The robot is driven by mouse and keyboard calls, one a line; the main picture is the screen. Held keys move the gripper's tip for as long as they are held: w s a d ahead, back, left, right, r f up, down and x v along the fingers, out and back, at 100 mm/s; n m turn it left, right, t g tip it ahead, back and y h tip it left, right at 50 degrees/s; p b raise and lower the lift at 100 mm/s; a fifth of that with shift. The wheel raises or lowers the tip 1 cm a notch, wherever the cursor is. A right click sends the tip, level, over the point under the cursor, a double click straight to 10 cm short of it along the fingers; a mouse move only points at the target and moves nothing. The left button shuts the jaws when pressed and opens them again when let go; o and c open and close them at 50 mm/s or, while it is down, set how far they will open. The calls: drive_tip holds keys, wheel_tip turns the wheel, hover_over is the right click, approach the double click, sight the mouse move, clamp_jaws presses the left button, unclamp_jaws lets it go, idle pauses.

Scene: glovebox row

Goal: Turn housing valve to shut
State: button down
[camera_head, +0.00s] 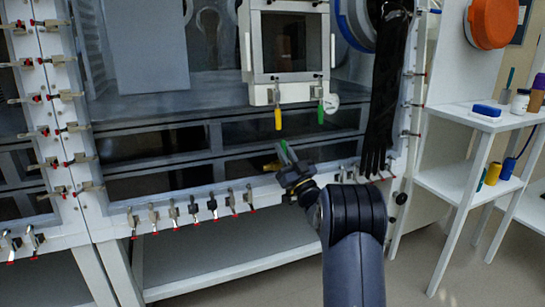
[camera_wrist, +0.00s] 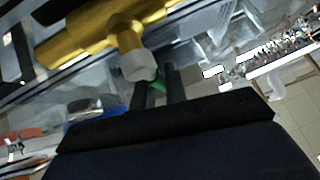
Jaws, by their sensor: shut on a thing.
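A brass valve (camera_head: 271,166) with a green handle (camera_head: 282,146) sits low on the glovebox front, in the middle of the head view. In the wrist view the brass valve body (camera_wrist: 85,38) crosses the upper left, with a pale grey stem end (camera_wrist: 138,65) facing me. My gripper (camera_head: 289,156) is at this valve, its fingers shut on the green handle. In the wrist view a little of the green handle (camera_wrist: 159,84) shows between the fingers (camera_wrist: 156,88); most of it is hidden.
Above hangs a windowed box (camera_head: 250,50) with a yellow lever (camera_head: 277,118), a green lever (camera_head: 320,114) and a round gauge (camera_head: 331,103). A black glove (camera_head: 380,110) hangs to the right. Several toggle clamps (camera_head: 192,208) line the lower edge. A white shelf (camera_head: 470,185) stands at right.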

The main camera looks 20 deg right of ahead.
drive_tip(key=shift+d+m+h, duration=0.2)
drive_tip(key=shift+m+h, duration=0.4)
drive_tip(key=shift+m, duration=0.2)
drive_tip(key=c, duration=1.4)
unclamp_jaws()
drive_tip(key=shift+c, duration=0.2)
drive_tip(key=p+v, duration=0.1)
drive_tip(key=v, duration=1)
drive_tip(key=shift+w+f+p, duration=0.2)
drive_tip(key=shift+f+p, duration=0.05)
drive_tip(key=shift+p, duration=0.1)
drive_tip(key=shift+w+a, duration=0.1)
